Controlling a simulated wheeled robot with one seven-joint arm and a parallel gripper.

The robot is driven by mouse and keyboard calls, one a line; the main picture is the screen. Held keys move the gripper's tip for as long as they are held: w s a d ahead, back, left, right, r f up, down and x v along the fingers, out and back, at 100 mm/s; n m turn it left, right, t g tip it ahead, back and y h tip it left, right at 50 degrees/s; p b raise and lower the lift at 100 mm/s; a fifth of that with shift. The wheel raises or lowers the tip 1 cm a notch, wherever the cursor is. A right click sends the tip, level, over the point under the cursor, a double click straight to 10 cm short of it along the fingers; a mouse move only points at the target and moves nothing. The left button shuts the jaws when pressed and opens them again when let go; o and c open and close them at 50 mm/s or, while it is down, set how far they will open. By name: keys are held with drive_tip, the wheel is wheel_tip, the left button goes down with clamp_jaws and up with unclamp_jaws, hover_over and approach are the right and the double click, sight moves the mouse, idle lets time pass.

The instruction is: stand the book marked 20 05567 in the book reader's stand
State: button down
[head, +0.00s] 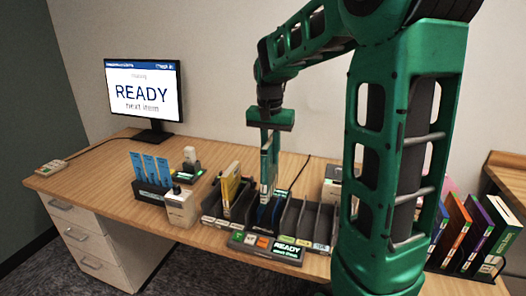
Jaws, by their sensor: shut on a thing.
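My gripper (269,150) points down over the row of dark dividers in the middle of the desk. It is shut on a thin upright book (267,172), seen nearly edge-on with a pale side and a teal edge. The book's lower end is at or just above a dark blue slot (262,212) among the dividers; I cannot tell whether it touches the bottom. Its marking is too small to read. A low reader panel (288,250) with a small lit screen, apparently saying READY, sits in front of that slot.
A yellow-edged book (230,184) stands in the slot to the left. Dark empty dividers (308,222) are to the right. Blue cards in a holder (150,190), a white device (181,208) and a monitor (143,92) reading READY are further left. Several books (478,235) stand at right, partly behind my arm.

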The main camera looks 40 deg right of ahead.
drive_tip(key=shift+f, duration=4.9)
drive_tip(key=c, duration=1.6)
unclamp_jaws()
drive_tip(key=r, duration=0.7)
drive_tip(key=a+r, duration=0.1)
drive_tip(key=r, duration=0.2)
drive_tip(key=shift+s+r, duration=0.3)
drive_tip(key=s+f+n, duration=0.1)
drive_tip(key=s+f, duration=0.1)
drive_tip(key=s, duration=0.7)
drive_tip(key=s+a+f+n+y, duration=0.1)
drive_tip(key=s+f, duration=0.1)
drive_tip(key=s, duration=0.7)
drive_tip(key=s+f+n, duration=0.2)
drive_tip(key=s, duration=0.8)
drive_tip(key=shift+a+g, duration=0.35)
drive_tip(key=shift+g, duration=0.05)
